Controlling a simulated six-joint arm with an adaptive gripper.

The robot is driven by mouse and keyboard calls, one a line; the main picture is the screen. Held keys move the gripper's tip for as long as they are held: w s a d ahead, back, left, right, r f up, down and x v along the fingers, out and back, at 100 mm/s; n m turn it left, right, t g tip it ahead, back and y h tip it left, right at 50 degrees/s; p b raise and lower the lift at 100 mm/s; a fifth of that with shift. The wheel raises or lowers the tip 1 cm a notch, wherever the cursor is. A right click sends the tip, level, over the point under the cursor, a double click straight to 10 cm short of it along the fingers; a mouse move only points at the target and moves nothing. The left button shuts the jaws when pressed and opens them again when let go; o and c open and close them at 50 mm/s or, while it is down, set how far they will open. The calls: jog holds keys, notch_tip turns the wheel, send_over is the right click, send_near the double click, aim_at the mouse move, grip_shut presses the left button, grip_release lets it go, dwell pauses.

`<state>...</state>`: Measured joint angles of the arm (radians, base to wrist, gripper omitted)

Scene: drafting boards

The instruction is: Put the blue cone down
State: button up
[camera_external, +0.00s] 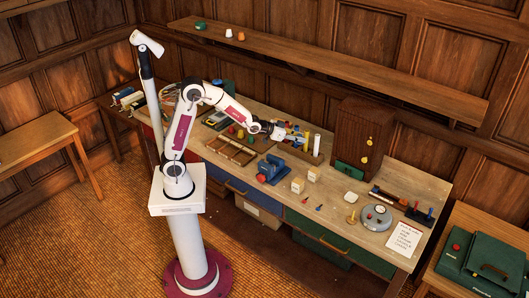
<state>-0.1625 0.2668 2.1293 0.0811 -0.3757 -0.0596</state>
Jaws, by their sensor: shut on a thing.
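My gripper (287,134) is over the back middle of the workbench, pointing to the right. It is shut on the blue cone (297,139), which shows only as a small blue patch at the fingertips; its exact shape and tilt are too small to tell. A white upright cylinder (317,144) stands just to the right of the gripper. I cannot tell whether the held cone touches anything.
A wooden divided tray (232,150) lies left of the gripper. A blue device (271,169) and cream blocks (298,185) stand in front. A tall wooden panel (361,137) stands to the right. Small pieces and a grey round device (376,217) lie further right. A shelf (330,66) runs above.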

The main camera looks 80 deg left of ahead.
jog(key=w+a+r+n+g+y, duration=0.15)
jog(key=a+n+y, duration=0.25)
jog(key=a, duration=1.9)
jog(key=s+a+f+n+g+y, duration=0.1)
jog(key=s+a, duration=0.3)
jog(key=a, duration=0.5)
jog(key=s+a+f+n+g+y, duration=0.1)
jog(key=s+a+f, duration=0.3)
jog(key=a, duration=0.5)
jog(key=s+a+f+n+g+y, duration=0.1)
jog(key=s+a+f+n+y, duration=0.1)
jog(key=a, duration=0.7)
jog(key=shift+s+a+f+n, duration=0.25)
jog(key=shift+s+n, duration=0.25)
jog(key=shift+s, duration=0.7)
jog(key=shift+d+g, duration=0.1)
jog(key=shift+g, duration=0.15)
jog(key=shift+f, duration=3.15)
jog(key=shift+f, duration=1.85)
